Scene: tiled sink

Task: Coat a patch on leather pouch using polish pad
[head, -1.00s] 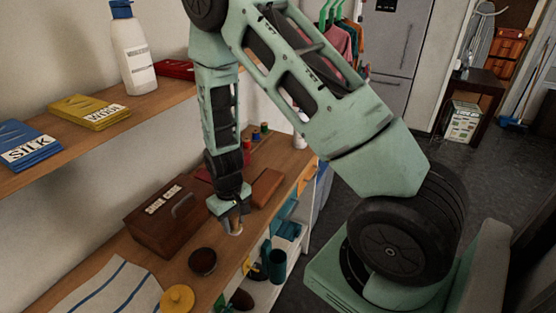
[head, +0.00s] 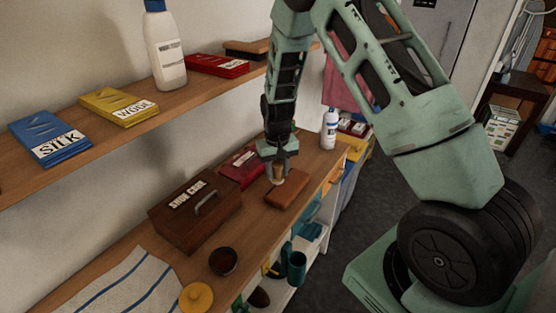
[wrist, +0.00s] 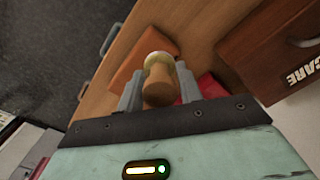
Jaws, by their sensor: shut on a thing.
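My gripper (head: 279,169) is shut on the polish pad (wrist: 158,85), a small pad with a rounded wooden handle and a pale lower end. In the head view the polish pad (head: 279,178) points down over the leather pouch (head: 288,193), a flat brown-orange block on the wooden counter. The leather pouch also shows in the wrist view (wrist: 133,72), partly hidden behind the pad. The pad is over the pouch's upper left part; I cannot tell whether they touch. An open round tin of dark polish (head: 223,261) stands nearer on the counter.
A brown shoe care box (head: 195,215) stands left of the pouch, with a red packet (head: 243,168) behind it. A yellow lid (head: 196,298) and striped cloth (head: 125,285) lie in front. A white bottle (head: 329,130) stands at the far end. A shelf (head: 135,115) overhangs the left side.

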